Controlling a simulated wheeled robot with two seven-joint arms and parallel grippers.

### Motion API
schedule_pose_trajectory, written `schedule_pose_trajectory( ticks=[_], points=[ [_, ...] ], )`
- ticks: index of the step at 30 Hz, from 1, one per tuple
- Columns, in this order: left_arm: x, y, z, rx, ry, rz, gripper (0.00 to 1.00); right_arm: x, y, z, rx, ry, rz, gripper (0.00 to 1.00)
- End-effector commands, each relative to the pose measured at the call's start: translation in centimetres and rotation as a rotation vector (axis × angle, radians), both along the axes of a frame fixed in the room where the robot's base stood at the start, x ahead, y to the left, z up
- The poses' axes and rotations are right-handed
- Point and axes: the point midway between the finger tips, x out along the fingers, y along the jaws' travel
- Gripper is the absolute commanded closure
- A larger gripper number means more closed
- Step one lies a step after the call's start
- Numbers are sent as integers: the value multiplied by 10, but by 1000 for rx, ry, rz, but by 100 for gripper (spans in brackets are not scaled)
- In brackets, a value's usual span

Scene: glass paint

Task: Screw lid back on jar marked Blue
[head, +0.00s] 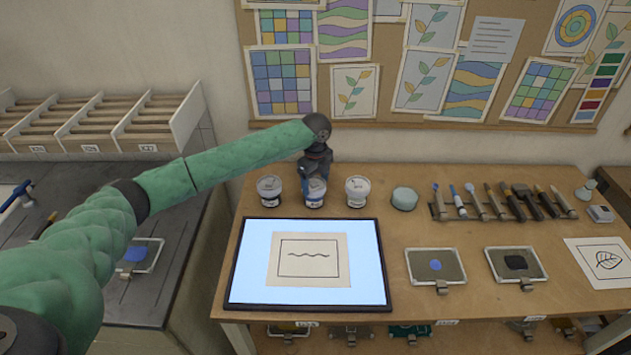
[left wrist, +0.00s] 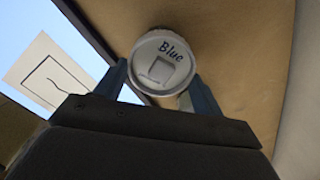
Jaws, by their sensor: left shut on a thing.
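The jar marked Blue (head: 315,198) is the middle one of three white jars at the back of the wooden table. Its round white lid (left wrist: 160,62) faces the left wrist camera, with the word "Blue" and a grey square on top. My left gripper (head: 313,183) points down over this jar, shut on the lid, one blue finger on each side of it. The jar's body is hidden below the lid in the wrist view. I cannot tell whether the lid is seated evenly on the rim. My right gripper is not in view.
Another white jar (head: 269,191) stands close left, and one (head: 357,191) close right. A lit light panel (head: 255,293) lies in front of the jars.

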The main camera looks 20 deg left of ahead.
Motion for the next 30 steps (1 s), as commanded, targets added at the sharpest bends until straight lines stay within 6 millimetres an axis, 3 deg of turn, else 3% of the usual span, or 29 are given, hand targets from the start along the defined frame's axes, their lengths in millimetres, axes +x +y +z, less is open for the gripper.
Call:
schedule_pose_trajectory(
  ticks=[12, 24, 30],
  points=[
    [-2, 2, -1, 1, 1, -380, 55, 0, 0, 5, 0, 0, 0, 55],
    [-3, 2, -1, 0, 1, -418, 55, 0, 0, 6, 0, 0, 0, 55],
    [-3, 3, -1, 1, 1, -583, 55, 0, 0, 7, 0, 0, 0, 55]
  ],
)
